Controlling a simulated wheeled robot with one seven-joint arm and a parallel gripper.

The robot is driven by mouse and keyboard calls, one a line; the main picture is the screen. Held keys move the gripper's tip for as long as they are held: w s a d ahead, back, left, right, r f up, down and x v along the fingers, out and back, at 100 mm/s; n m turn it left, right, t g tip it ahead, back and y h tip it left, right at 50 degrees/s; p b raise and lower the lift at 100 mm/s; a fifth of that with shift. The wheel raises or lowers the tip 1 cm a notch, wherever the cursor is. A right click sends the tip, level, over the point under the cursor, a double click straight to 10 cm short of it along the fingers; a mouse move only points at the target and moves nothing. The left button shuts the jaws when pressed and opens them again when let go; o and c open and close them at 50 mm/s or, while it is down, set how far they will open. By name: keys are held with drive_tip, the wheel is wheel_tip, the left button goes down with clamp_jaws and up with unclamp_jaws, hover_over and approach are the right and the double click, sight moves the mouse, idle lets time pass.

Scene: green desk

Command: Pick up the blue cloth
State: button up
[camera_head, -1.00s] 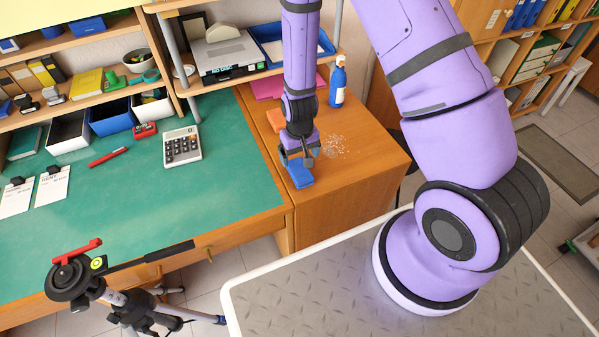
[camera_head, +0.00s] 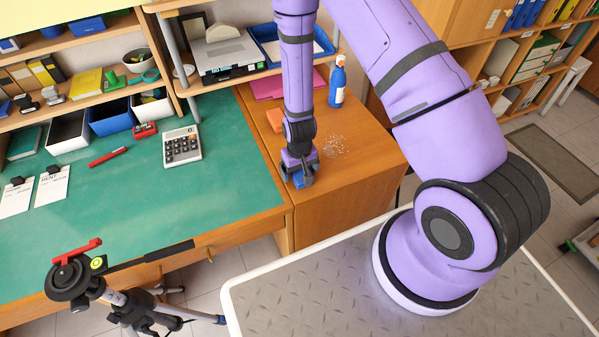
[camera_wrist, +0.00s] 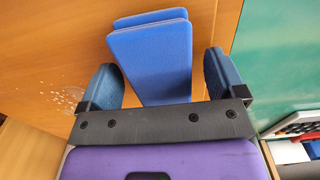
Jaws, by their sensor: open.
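The blue cloth (camera_wrist: 152,60) is a folded, layered pad on the wooden cabinet top, seen between my fingers in the wrist view. In the head view most of it is hidden by my gripper (camera_head: 301,181), which points down over it. In the wrist view my gripper (camera_wrist: 162,88) is open, with one blue-padded finger on each side of the cloth. A gap shows between the cloth and each finger. I cannot tell how high the fingertips are above the wood.
White crumbs (camera_head: 335,145) lie right of my gripper on the cabinet top (camera_head: 365,165). An orange block (camera_head: 275,120), a pink folder (camera_head: 268,88) and a blue spray bottle (camera_head: 338,85) stand behind. The green desk (camera_head: 235,165) with a calculator (camera_head: 182,147) is to the left.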

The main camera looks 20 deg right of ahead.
drive_tip(key=c, duration=1.1)
drive_tip(key=shift+r, duration=0.1)
